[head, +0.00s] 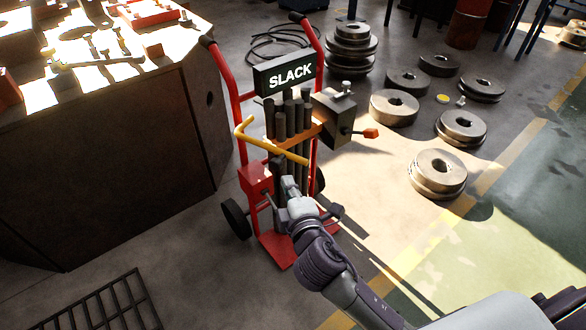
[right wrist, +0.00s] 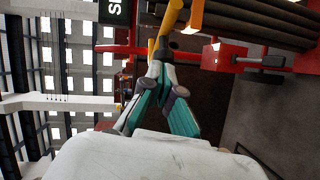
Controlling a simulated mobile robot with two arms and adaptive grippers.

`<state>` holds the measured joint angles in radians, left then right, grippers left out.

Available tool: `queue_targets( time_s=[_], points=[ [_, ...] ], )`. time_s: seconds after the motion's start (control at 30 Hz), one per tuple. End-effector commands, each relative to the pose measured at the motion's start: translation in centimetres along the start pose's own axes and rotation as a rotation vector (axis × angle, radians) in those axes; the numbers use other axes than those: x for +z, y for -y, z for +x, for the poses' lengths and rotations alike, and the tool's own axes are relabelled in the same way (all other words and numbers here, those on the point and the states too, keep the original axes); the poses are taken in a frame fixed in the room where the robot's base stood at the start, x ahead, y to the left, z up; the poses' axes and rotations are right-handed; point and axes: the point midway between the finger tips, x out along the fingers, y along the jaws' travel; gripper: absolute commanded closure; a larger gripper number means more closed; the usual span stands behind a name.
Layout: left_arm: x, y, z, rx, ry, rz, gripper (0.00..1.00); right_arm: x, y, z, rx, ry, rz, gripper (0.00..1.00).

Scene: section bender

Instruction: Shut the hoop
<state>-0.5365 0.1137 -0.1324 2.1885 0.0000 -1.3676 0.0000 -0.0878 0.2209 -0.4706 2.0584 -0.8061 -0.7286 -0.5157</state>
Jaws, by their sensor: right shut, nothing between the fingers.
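A yellow bent bar (head: 270,143), which looks like the hoop, runs slantwise across the front of the dark upright bars on a red hand truck (head: 239,97). My right gripper (head: 287,181) is shut and empty, just below the bar's right part in the head view. In the right wrist view the closed fingertips (right wrist: 160,66) are close to the yellow bar (right wrist: 165,30); I cannot tell whether they touch. My left gripper is not in view.
A "SLACK" sign (head: 290,73) tops the truck. A grey box (head: 334,115) with an orange-tipped lever (head: 370,133) sits at its right. A dark workbench (head: 110,140) stands left. Several steel rollers (head: 437,173) lie on the floor to the right.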

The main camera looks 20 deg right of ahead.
Motion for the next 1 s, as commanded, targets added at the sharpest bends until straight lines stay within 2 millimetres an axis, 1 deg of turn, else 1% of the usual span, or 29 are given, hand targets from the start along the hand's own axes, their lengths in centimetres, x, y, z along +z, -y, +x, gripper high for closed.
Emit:
queue_targets(
  time_s=[0.03, 0.17, 0.2, 0.3, 0.4, 0.6, 1.0],
  points=[
    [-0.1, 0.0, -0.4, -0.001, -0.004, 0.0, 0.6, 0.0, 0.0, 1.3, 0.003, 0.0, -0.001, 1.0],
    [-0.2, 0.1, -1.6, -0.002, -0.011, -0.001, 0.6, 0.0, 0.0, 4.0, 0.003, 0.0, 0.0, 1.0],
    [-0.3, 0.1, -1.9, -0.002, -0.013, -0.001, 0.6, 0.4, 0.1, 4.5, 0.001, 0.001, -0.002, 1.0],
    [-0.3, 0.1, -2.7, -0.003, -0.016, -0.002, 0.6, 1.6, 0.2, 5.5, -0.001, 0.001, -0.002, 1.0],
    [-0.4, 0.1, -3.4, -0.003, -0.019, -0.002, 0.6, 2.3, 0.1, 6.2, -0.001, 0.0, 0.0, 1.0],
    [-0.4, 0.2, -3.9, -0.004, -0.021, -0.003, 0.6, 2.8, 0.1, 6.7, -0.002, -0.001, 0.001, 1.0],
    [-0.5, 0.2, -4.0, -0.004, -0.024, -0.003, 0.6, 3.1, 0.0, 6.7, -0.003, -0.007, -0.001, 1.0]
  ],
)
